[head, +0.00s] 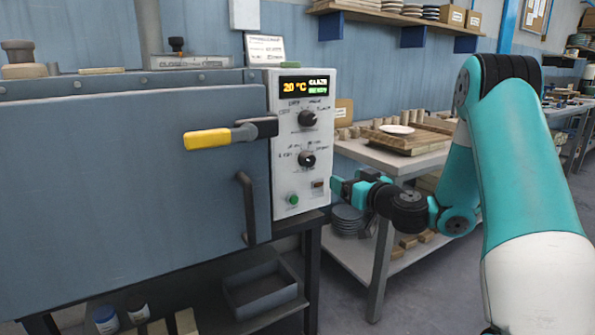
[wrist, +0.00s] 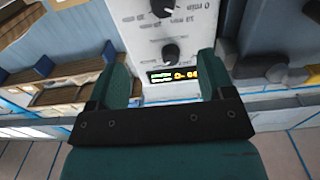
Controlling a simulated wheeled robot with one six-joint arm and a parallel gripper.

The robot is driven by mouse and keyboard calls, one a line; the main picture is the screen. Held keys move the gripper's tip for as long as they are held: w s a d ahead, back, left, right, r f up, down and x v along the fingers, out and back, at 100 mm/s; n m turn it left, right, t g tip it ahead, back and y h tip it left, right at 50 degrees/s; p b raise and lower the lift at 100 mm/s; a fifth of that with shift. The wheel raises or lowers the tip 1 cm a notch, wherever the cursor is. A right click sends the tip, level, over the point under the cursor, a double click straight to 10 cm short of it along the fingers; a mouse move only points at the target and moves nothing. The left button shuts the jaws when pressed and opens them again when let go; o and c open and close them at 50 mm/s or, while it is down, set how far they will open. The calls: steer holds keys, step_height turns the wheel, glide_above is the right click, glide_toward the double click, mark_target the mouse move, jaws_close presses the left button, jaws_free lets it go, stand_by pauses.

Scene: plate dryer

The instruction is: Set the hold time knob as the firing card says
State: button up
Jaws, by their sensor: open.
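The control panel (head: 272,175) is a white upright box on the right of the grey dryer. Its lower black knob (head: 307,159) has minute markings around it and appears to be the hold time knob; it also shows in the wrist view (wrist: 165,8). Its exact setting is too small to read. An upper black knob (head: 308,118) sits below the lit display (head: 304,86), which shows 20 °C. A white card (head: 265,48) stands above the panel; its text is unreadable. My gripper (head: 347,188) is open and empty, right of the panel's lower part and apart from both knobs.
A yellow-ended door lever (head: 208,139) and a dark handle (head: 247,207) stick out from the dryer door. A green button (head: 293,199) and a small switch (head: 317,184) sit low on the panel. A table (head: 380,155) with boards stands behind my gripper.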

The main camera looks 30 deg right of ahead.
steer(key=p, duration=1.6)
glide_toward(311, 161)
steer(key=w, duration=0.3)
steer(key=w+p, duration=0.1)
steer(key=w, duration=0.6)
steer(key=shift+w+a, duration=0.15)
steer(key=shift+w, duration=0.25)
steer(key=c, duration=0.9)
